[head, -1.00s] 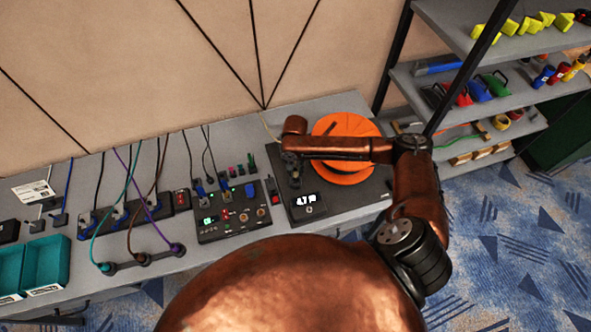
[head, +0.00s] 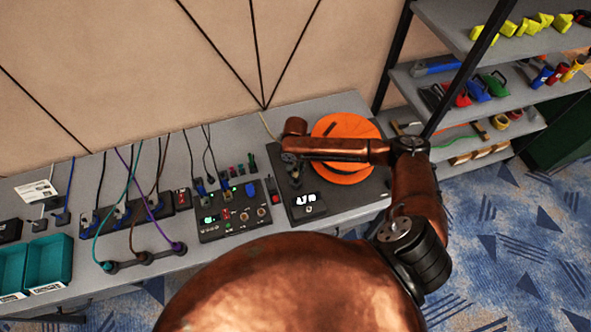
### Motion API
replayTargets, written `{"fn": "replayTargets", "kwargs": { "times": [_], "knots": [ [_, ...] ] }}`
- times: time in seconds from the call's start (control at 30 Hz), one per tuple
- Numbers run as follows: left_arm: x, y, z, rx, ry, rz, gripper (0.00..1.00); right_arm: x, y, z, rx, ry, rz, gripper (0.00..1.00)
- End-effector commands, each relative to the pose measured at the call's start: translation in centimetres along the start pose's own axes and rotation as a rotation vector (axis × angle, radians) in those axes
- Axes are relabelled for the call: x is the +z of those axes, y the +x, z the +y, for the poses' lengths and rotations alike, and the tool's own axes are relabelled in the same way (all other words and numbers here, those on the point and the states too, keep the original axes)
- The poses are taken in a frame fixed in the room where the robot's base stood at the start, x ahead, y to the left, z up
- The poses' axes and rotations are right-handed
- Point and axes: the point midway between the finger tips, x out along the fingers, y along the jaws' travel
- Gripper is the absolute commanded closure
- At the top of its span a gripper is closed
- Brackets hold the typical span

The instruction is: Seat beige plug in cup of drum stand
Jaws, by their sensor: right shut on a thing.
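The drum stand is a dark plate (head: 372,186) on the bench with an orange drum (head: 345,175) and a small lit display (head: 306,200). My right arm reaches across the drum from the right. My right gripper (head: 293,178) points down over the left part of the stand, beside the drum, and is shut. A thin beige cord (head: 268,126) runs down behind it. The beige plug between the fingers is too small and covered to make out. The cup is hidden under the gripper, so I cannot tell whether the plug touches it. My left gripper is out of view.
Left of the stand is a black panel (head: 235,228) with plugs and switches. Further left are a power strip with coloured cords (head: 125,213) and teal bins (head: 48,260). A grey shelf rack (head: 470,80) stands right of the bench.

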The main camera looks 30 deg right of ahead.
Motion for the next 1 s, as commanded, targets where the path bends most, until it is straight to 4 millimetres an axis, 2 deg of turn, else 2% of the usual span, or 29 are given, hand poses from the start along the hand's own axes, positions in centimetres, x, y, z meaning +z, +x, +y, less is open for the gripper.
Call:
{"fn": "replayTargets", "kwargs": {
  "times": [0.63, 1.0],
  "knots": [
    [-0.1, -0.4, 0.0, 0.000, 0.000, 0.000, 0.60, 0.0, 0.2, 0.0, 0.001, 0.001, 0.000, 1.00],
    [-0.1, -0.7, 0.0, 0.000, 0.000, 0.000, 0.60, 0.0, 1.1, 0.1, 0.001, 0.001, 0.000, 1.00]
  ]
}}
